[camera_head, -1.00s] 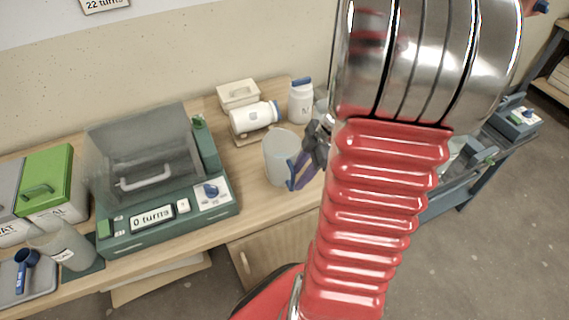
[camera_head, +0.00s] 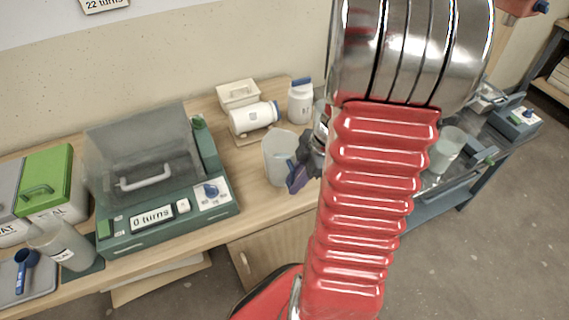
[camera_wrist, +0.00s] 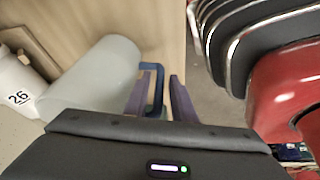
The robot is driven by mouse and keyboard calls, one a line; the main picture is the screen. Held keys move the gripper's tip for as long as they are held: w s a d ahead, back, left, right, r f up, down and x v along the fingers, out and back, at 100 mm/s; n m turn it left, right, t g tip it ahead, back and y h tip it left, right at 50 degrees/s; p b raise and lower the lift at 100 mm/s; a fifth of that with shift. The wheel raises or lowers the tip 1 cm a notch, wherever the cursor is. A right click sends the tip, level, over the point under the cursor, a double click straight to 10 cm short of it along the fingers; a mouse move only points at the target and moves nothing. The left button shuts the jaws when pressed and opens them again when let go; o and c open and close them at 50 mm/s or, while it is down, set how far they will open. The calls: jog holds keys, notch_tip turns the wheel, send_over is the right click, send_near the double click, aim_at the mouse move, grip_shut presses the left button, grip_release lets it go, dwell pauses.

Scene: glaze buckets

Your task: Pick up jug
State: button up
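The jug (camera_head: 278,158) is a pale translucent vessel standing upright on the wooden bench in the head view. It fills the left middle of the wrist view (camera_wrist: 95,80), with its blue handle (camera_wrist: 158,72) facing my gripper. My gripper (camera_wrist: 160,98) has purple fingers, one on each side of the handle's outer bar. A gap shows between the right finger and the bar, so the gripper looks open. In the head view my gripper (camera_head: 297,178) is at the jug's right side, and the arm hides part of it.
A green machine with a grey lid (camera_head: 160,185) stands left of the jug. A lying white bottle (camera_head: 254,118), an upright white bottle (camera_head: 300,100) and a cream box (camera_head: 238,94) are behind it. Another translucent vessel (camera_head: 447,149) stands on the right. Bare bench lies in front of the jug.

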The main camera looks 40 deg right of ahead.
grip_shut()
dwell(1.1)
